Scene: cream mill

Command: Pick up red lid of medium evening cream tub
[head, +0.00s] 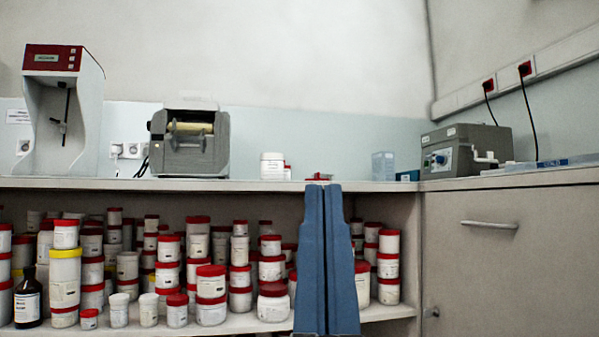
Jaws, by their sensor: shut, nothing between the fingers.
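A red lid (319,177) shows on the counter top, just beyond and above the tips of my gripper. I cannot tell whether it lies loose or sits on something, as its lower part is hidden. Labels are too small to read, so I cannot tell which is the evening cream tub. My gripper (325,186) shows as two blue tapered fingers rising from the bottom, shut and empty, in front of the counter edge.
The shelf (250,325) below is crowded with stacked red-lidded tubs and a dark bottle (28,298). On the counter stand a red-and-white machine (62,110), a grey label printer (190,142) and a grey device (465,150). A closed cabinet (510,255) is at right.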

